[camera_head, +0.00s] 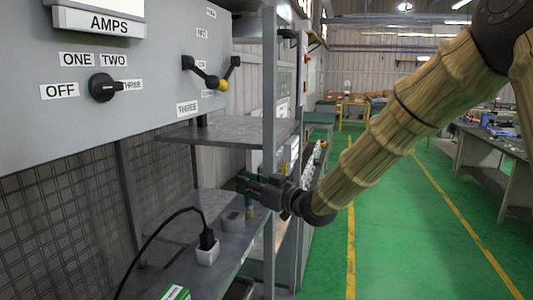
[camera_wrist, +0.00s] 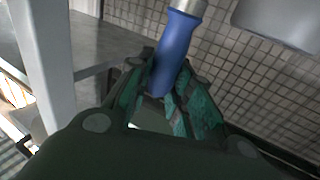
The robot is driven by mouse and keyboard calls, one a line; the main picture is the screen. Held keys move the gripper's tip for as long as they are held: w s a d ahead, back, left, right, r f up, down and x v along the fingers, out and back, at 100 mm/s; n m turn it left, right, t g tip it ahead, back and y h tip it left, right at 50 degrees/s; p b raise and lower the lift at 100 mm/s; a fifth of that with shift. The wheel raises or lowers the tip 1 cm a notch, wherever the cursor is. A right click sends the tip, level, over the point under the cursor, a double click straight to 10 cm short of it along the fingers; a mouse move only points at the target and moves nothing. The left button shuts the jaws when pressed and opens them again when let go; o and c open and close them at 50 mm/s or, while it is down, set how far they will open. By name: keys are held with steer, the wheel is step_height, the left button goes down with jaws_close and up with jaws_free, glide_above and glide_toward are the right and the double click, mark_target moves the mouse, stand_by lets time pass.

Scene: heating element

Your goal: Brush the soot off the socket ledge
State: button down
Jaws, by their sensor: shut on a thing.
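My gripper (camera_head: 246,186) is over the lower grey shelf, beside the metal post. In the wrist view my gripper (camera_wrist: 170,105) is shut on a blue handle (camera_wrist: 176,48), with a pale metal collar at its top edge. The rest of that tool is out of the wrist view. In the head view a small blue and yellowish piece (camera_head: 250,208) shows just below the fingers. A white socket block (camera_head: 208,255) with a black plug (camera_head: 207,238) and cable stands on the lower shelf (camera_head: 180,230), left of and nearer than my gripper. I cannot make out any soot.
A grey cup-like piece (camera_head: 233,222) sits on the shelf near my gripper. An upper shelf (camera_head: 225,130) hangs above it. The metal post (camera_head: 269,110) stands close by. A green and white box (camera_head: 175,293) is at the front. A panel with knobs (camera_head: 150,70) is at left.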

steer(key=s+d+r+p, duration=0.1)
steer(key=d+r+p, duration=0.2)
steer(key=r+p, duration=0.2)
step_height(320, 180, up, 3)
steer(key=shift+r, duration=0.1)
stand_by(0.6)
stand_by(0.5)
